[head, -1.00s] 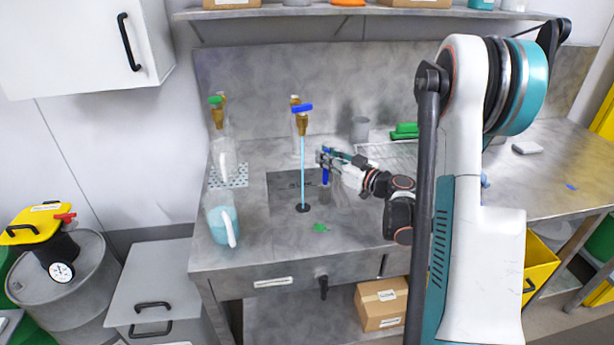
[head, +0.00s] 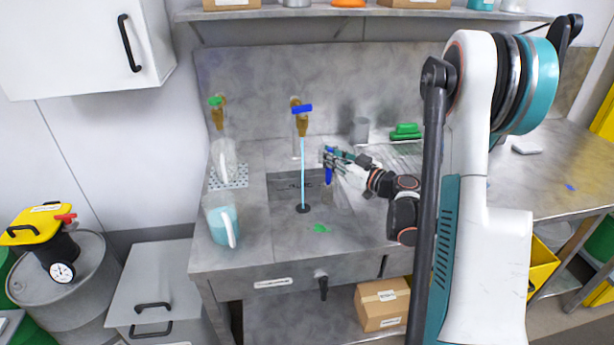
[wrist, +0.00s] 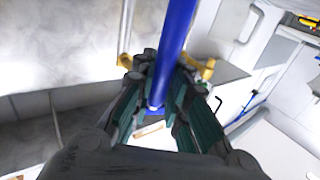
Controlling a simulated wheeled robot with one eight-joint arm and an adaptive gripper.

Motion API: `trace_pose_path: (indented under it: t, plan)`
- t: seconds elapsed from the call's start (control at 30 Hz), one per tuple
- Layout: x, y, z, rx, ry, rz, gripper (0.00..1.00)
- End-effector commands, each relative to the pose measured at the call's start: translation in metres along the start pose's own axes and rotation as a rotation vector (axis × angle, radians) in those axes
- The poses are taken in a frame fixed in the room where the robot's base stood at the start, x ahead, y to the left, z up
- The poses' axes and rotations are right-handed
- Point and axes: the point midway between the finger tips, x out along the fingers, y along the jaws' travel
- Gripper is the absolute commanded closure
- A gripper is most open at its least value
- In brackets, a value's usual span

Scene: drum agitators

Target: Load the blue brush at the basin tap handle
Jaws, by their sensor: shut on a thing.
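My gripper (head: 329,158) is shut on the blue brush (head: 328,173), whose blue shaft hangs roughly upright over the right part of the basin (head: 285,188). In the wrist view the thick blue shaft (wrist: 178,35) runs down between my gripper's fingers (wrist: 160,105); the bristles cannot be made out. The basin tap with the blue handle (head: 302,108) stands to the left of my gripper and above it. A pale blue stream of water (head: 303,170) falls from it to the dark drain (head: 303,208). The brush is apart from the tap handle and beside the stream.
A second tap with a green handle (head: 215,101) is at the left, above a clear jug (head: 224,160). A jug of blue liquid (head: 222,226) stands at the bench's left. A grey cup (head: 361,130) and green block (head: 405,131) are behind my arm. The bench's right side is mostly clear.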

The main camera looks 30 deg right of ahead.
Motion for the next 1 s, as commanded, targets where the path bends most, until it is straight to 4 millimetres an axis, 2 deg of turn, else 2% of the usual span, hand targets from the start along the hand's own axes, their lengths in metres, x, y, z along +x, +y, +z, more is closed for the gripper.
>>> trace_pose_path:
  t: [0.5, 1.0]
  plan:
    - [-0.037, 0.000, -0.030, 0.000, 0.000, 0.001, 1.00]
    - [-0.039, -0.001, -0.031, 0.000, 0.000, 0.000, 1.00]
